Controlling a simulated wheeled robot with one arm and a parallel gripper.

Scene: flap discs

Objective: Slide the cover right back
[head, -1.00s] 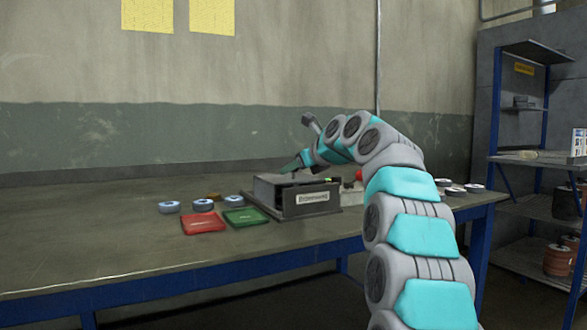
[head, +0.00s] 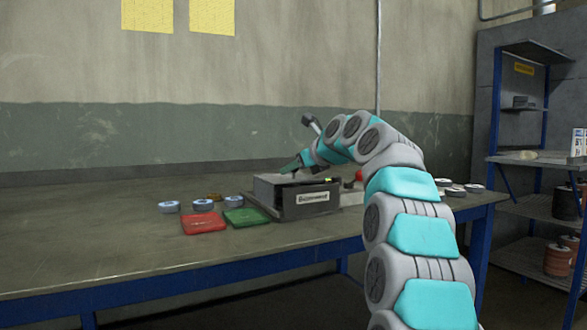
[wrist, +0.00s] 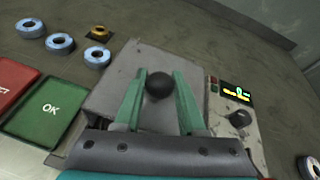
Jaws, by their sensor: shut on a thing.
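A grey box-shaped machine with a label on its front (head: 313,198) stands on the workbench. Its flat grey cover (wrist: 125,75) fills the middle of the wrist view, with a round black knob (wrist: 159,84) on it. My gripper (wrist: 160,88) has its green fingers on either side of the knob, shut on it. In the head view my gripper (head: 291,167) reaches down onto the top of the machine from behind its right side. The fingertips and knob are too small to make out there.
A red pad (head: 203,222) and a green OK pad (wrist: 48,108) lie left of the machine. Several blue-white discs (head: 169,207) and an orange-black piece (wrist: 98,32) lie nearby. A panel with a display and dial (wrist: 238,119) adjoins the cover's right side. The left bench top is clear.

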